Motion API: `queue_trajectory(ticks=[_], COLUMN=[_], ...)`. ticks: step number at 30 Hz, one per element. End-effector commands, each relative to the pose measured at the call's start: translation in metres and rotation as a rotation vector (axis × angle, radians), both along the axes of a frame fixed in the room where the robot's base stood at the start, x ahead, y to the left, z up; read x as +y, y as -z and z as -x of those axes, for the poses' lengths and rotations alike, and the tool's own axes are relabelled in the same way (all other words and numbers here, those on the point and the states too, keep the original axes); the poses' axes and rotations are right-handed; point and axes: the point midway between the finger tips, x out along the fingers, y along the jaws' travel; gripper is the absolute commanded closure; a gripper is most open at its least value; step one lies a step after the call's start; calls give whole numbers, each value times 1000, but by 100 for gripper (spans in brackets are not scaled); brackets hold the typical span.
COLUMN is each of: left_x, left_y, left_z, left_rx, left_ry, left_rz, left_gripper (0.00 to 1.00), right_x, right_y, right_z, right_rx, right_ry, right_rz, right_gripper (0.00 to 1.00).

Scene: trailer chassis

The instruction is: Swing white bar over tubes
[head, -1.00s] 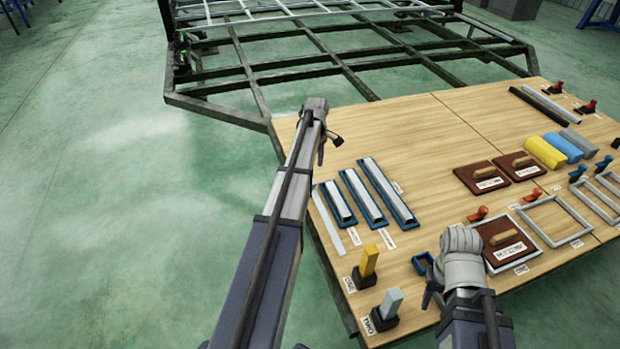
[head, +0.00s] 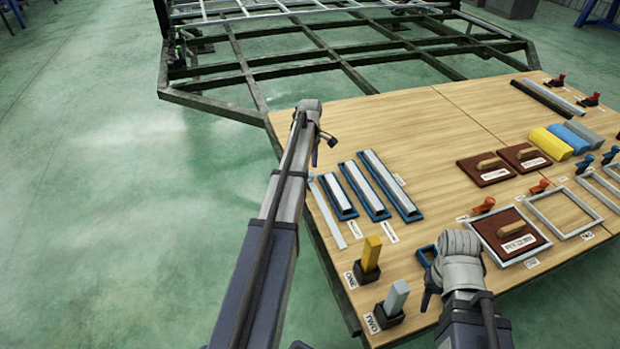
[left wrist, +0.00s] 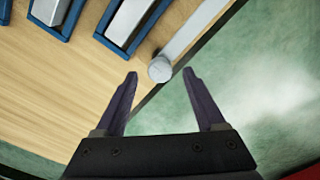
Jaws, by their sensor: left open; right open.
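The white bar (head: 333,210) is a thin flat strip lying along the table's left edge. In the left wrist view the bar (left wrist: 193,28) ends in a round pale knob (left wrist: 160,69). Right of it, silver tubes lie in blue trays: a short one (head: 341,194), a middle one (head: 364,189) and a longer one (head: 388,180). My left gripper (head: 317,155) is open and empty near the bar's far end. In the wrist view its fingertips (left wrist: 160,72) appear on either side of the knob; the height gap is unclear. My right gripper (head: 428,292) hangs over the near table, fingers partly hidden.
A yellow block (head: 372,252) and a grey block (head: 397,296) stand in dark holders at the near left. Brown boards with handles (head: 485,168), frames and coloured rolls (head: 549,144) fill the right. A metal chassis (head: 320,72) lies beyond the table. The table's back middle is clear.

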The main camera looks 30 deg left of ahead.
Motion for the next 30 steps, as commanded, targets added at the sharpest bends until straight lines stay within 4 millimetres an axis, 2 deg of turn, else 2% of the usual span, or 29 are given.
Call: queue_trajectory(ticks=[1,4,14,30], left_x=[0,0,0,0], left_y=[12,18,18,18], left_z=[0,0,0,0], left_rx=[0,0,0,0], left_ry=[0,0,0,0], left_rz=[0,0,0,0], left_gripper=[28,28,28,88], right_x=[0,1,1,1], right_y=[12,18,18,18], right_z=[0,0,0,0], right_rx=[0,0,1,1], right_ry=[-1,-3,-4,-4], right_rz=[-1,-2,-3,-3], right_gripper=[50,50,50,50])
